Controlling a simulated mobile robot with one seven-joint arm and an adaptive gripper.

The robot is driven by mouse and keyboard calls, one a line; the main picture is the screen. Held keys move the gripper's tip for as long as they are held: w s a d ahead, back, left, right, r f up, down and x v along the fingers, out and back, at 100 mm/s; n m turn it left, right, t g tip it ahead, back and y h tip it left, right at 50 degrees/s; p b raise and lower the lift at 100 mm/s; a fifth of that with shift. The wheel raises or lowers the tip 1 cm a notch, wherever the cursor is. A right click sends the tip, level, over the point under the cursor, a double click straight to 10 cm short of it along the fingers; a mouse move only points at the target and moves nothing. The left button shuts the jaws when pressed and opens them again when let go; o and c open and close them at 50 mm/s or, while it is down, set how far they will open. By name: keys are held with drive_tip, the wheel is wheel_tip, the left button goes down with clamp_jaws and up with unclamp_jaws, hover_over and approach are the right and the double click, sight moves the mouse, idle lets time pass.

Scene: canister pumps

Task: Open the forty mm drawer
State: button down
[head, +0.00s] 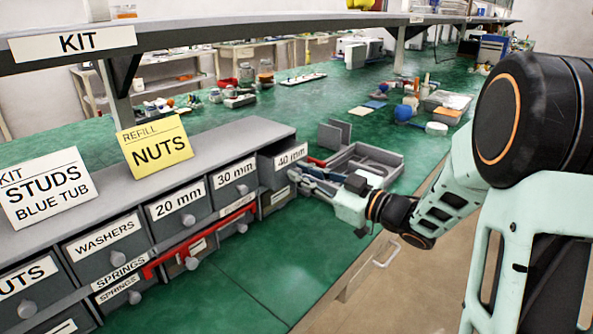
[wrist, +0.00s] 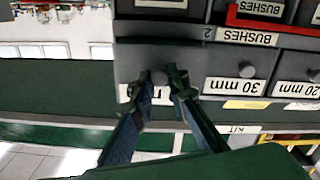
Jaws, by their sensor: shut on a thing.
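The 40 mm drawer (head: 281,176) is the grey top-row drawer at the right end of the cabinet, with a white label. Its front appears to stand a little proud of the 30 mm drawer beside it. My gripper (head: 301,178) is at this drawer's front, reaching in from the right. In the wrist view, which is upside down, the 40 mm drawer front (wrist: 134,62) fills the middle top. My gripper's fingertips (wrist: 162,84) are closed around its round grey knob (wrist: 159,77). The fingers hide part of the label.
The 30 mm drawer (head: 235,192) and 20 mm drawer (head: 183,222) sit to the left. A red bar (head: 190,242) runs below them. A grey divided tray (head: 375,157) stands on the green bench just beyond my gripper. The bench in front of the drawers (head: 255,270) is clear.

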drive_tip(key=v, duration=0.7)
drive_tip(key=shift+s+d, duration=0.15)
drive_tip(key=shift+d, duration=0.05)
drive_tip(key=c, duration=1.8)
unclamp_jaws()
drive_tip(key=shift+c, duration=0.2)
drive_tip(key=v, duration=1.2)
